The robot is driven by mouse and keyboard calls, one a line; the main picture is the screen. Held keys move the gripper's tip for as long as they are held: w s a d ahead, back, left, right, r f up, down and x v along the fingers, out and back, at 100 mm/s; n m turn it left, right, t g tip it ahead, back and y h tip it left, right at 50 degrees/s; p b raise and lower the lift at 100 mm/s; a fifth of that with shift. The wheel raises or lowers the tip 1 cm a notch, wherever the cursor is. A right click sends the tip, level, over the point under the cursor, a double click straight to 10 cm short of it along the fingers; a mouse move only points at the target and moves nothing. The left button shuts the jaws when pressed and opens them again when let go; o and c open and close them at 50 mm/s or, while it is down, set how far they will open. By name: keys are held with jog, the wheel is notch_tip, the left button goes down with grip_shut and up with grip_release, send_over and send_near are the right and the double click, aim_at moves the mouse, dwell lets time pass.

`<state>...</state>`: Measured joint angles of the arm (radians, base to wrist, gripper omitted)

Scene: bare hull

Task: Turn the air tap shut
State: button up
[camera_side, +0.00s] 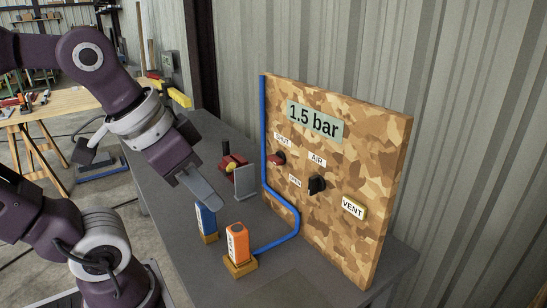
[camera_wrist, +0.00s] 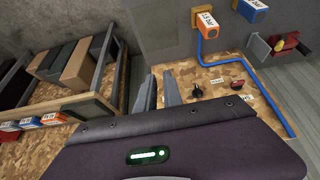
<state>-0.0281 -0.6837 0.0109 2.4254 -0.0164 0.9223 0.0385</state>
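The air tap is a black knob (camera_side: 317,185) on a camouflage-patterned upright board (camera_side: 350,130), below an "AIR" label, with an "OPEN" label to its left. Its exact pointer angle is too small to read. The tap also shows in the wrist view (camera_wrist: 197,91), just right of my fingers. My gripper (camera_side: 205,192) is in front and left of the board, apart from the tap, above the bench. In the wrist view its two fingers (camera_wrist: 161,92) stand apart with nothing between them. A display (camera_side: 315,121) on the board reads 1.5 bar.
A blue hose (camera_side: 297,222) runs down to an orange block (camera_side: 237,243). A blue block (camera_side: 206,220) and a red device (camera_side: 232,162) stand near my gripper.

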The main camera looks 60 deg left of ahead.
jog(key=shift+n+g, duration=0.4)
jog(key=w+a+r, duration=0.1)
jog(key=w+r, duration=0.1)
jog(key=w, duration=0.1)
jog(key=w+a+r, duration=0.2)
jog(key=w, duration=0.2)
jog(key=w+a+r, duration=0.1)
jog(key=w+a, duration=0.1)
jog(key=w, duration=0.2)
jog(key=shift+w+a+r, duration=0.1)
jog(key=shift+w+r, duration=0.15)
jog(key=shift+r, duration=0.15)
grip_shut()
jog(key=g, duration=0.1)
send_over(272, 155)
jog(key=s, duration=0.4)
notch_tip(272, 155, down, 6)
jog(key=shift+m, duration=0.4)
jog(key=x, duration=0.4)
jog(key=s+x, duration=0.1)
jog(key=x, duration=0.8)
jog(key=shift+s+f, duration=0.15)
jog(key=shift+f, duration=0.7)
